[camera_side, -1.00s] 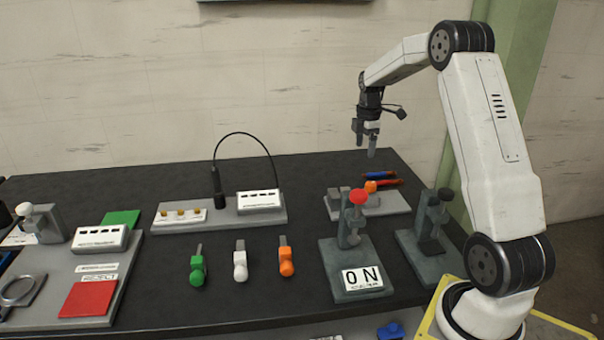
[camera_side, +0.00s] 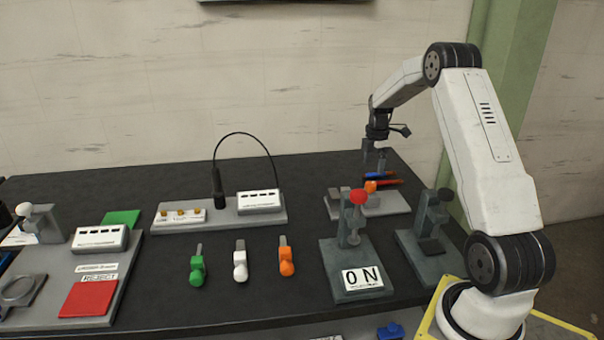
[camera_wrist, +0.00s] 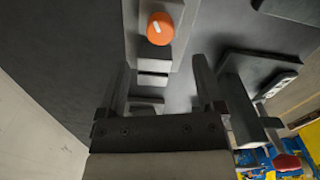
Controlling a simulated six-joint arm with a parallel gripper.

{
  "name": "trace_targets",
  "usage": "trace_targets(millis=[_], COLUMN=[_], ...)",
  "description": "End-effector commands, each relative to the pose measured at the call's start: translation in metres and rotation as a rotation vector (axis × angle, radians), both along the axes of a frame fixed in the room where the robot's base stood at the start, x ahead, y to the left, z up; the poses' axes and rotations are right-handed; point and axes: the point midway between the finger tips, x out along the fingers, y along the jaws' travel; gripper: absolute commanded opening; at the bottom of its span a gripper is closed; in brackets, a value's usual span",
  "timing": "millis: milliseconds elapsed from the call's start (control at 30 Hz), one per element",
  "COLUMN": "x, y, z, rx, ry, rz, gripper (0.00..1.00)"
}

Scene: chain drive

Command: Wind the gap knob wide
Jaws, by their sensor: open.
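The gap knob, taken to be the orange knob (camera_side: 370,187), sits on a light grey plate (camera_side: 395,205) at the back right of the bench. In the wrist view the orange knob (camera_wrist: 160,28) is round with a short white mark, near the top of the picture. My gripper (camera_side: 374,168) points down just above and behind the knob. In the wrist view its two fingers (camera_wrist: 163,80) stand apart with nothing held between them. The knob lies beyond the fingertips, roughly in line with the space between them, and is not touched.
Green, white and orange handles (camera_side: 286,262) lie left.

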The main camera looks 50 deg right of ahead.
Motion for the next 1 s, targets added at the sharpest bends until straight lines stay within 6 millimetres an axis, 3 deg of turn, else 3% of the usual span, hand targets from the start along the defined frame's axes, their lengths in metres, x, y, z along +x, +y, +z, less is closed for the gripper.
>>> trace_targets(millis=[600,1000], x=[0.000,0.000], y=[0.000,0.000], z=[-0.064,-0.075], rx=[0.002,0.000], ry=[0.002,0.000], rz=[0.000,0.000], gripper=[0.86,0.86])
